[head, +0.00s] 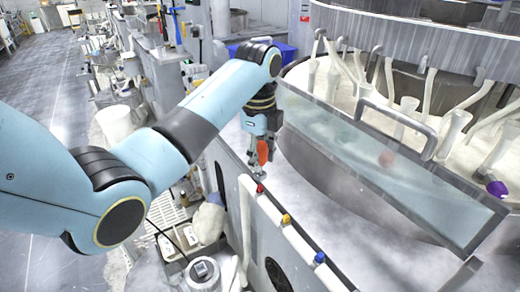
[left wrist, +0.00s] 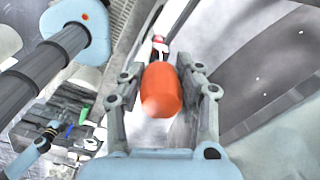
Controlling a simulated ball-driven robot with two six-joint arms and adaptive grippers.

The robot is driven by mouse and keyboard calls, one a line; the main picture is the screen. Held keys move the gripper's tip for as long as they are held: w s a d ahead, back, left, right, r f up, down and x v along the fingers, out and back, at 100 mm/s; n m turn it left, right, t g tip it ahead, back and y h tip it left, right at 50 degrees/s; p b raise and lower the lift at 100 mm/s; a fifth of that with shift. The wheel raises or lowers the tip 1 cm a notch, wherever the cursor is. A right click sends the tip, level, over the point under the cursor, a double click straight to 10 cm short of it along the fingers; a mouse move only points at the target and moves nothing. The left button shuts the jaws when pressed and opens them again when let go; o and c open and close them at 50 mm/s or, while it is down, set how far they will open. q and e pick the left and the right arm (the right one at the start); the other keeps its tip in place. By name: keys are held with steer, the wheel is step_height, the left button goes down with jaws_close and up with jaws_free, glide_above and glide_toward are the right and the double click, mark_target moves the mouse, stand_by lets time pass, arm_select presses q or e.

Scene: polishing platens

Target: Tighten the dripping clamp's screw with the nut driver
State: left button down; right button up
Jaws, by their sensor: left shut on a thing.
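My left gripper (head: 262,160) hangs pointing down over the white rail at the platen's near side. It is shut on the orange handle of the nut driver (head: 263,152). In the left wrist view the handle (left wrist: 162,90) sits between the two fingers (left wrist: 162,105), and its shaft is hidden. A red-marked fitting (head: 260,188) is just below the gripper. A yellow-marked one (head: 286,219) and a blue-marked one (head: 319,257) follow along the rail. A small red part (left wrist: 159,45) shows beyond the handle in the wrist view. I cannot tell which clamp drips. My right gripper is not in view.
A round metal tub (head: 330,165) with a tilted clear shield (head: 420,185) stands to the right of the gripper. Pale hoses and funnels (head: 455,130) rise behind the shield. A blue bin (head: 283,52) is behind the arm. The floor (head: 45,85) at far left is clear.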

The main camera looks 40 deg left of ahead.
arm_select(q)
steer(key=shift+f, duration=0.7)
steer(key=shift+r, duration=0.1)
steer(key=shift+p, duration=0.3)
stand_by(0.7)
steer(key=shift+p, duration=0.55)
stand_by(0.6)
